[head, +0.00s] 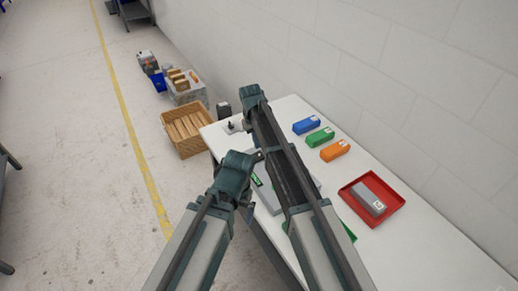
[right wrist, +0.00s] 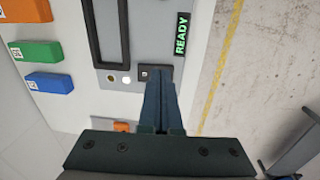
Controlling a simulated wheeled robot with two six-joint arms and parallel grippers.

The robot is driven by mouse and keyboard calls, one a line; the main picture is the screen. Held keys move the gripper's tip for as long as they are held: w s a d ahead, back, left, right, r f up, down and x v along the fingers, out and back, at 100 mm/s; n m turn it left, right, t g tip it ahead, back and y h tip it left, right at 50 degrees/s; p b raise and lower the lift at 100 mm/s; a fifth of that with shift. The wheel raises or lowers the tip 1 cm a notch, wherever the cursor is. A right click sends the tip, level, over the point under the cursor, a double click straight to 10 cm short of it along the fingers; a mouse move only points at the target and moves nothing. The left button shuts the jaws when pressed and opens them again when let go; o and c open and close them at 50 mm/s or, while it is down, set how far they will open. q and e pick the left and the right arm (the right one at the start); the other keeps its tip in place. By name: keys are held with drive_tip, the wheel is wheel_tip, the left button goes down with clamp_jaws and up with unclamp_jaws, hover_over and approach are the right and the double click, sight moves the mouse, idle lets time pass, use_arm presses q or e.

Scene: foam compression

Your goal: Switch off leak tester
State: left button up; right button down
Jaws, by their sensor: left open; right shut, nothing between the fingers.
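The leak tester is a grey box on the white table, mostly hidden behind my arms in the head view, where its grey top (head: 268,198) shows between them. In the right wrist view its grey panel (right wrist: 153,47) carries a green READY display (right wrist: 181,35), a black frame (right wrist: 124,30) and a small dark switch (right wrist: 145,73) beside a white round button (right wrist: 126,79). My right gripper (right wrist: 155,78) is shut and empty, its tips at or just over the switch; contact cannot be told. My left gripper (head: 247,209) is open near the table's left edge.
Blue (head: 306,125), green (head: 320,137) and orange (head: 335,150) blocks lie along the wall side. A red tray (head: 352,191) holds a grey block (head: 369,197). A basket (head: 183,145) of tan blocks stands on the floor past the table.

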drive_tip(key=r, duration=0.1)
hover_over(260, 156)
drive_tip(key=a, duration=0.2)
drive_tip(key=shift+s+d, duration=0.15)
drive_tip(key=shift+s, duration=0.2)
drive_tip(key=f+b, duration=0.4)
drive_tip(key=d+f+b, duration=0.1)
drive_tip(key=f+b, duration=0.8)
drive_tip(key=f, duration=0.1)
drive_tip(key=shift+w+d, duration=0.15)
drive_tip(key=shift+w, duration=0.2)
drive_tip(key=shift+f+b, duration=0.25)
drive_tip(key=shift+b, duration=0.25)
drive_tip(key=shift+d, duration=0.1)
drive_tip(key=shift+r, duration=0.1)
drive_tip(key=shift+s+a+r+p, duration=0.3)
drive_tip(key=shift+s+a+p, duration=0.1)
drive_tip(key=shift+a, duration=0.25)
